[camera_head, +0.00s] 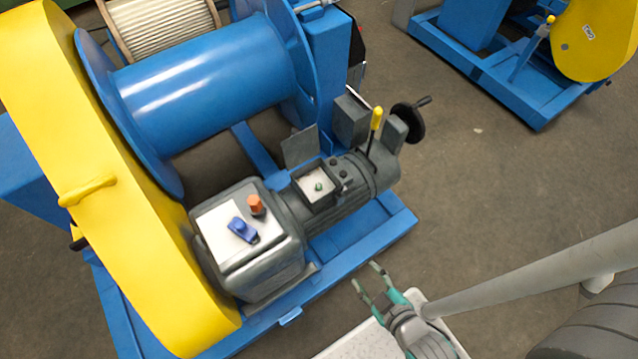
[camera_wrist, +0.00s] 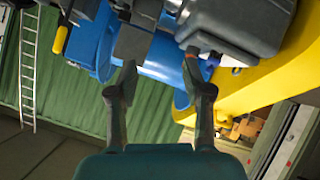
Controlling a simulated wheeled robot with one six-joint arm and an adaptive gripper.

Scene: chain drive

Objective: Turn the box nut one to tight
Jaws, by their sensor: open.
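The grey motor (camera_head: 352,188) carries a small open terminal box (camera_head: 302,200) with its lid raised. A small green nut-like piece (camera_head: 319,187) sits on the pale floor inside that box. I cannot tell for certain that it is box nut one. My gripper (camera_head: 366,277) is open and empty, below and right of the box, apart from it, near the blue frame's front edge. In the wrist view my gripper (camera_wrist: 159,72) has its two fingers spread, with grey drive housings beyond them. The nut cannot be made out in the wrist view.
A grey gearbox (camera_head: 283,262) bears a blue part (camera_head: 242,230) and an orange cap (camera_head: 256,205). A yellow-topped lever (camera_head: 376,118) and a black handwheel (camera_head: 408,122) rise near the motor. A yellow guard (camera_head: 120,210) stands left. Bare floor (camera_head: 490,190) lies right.

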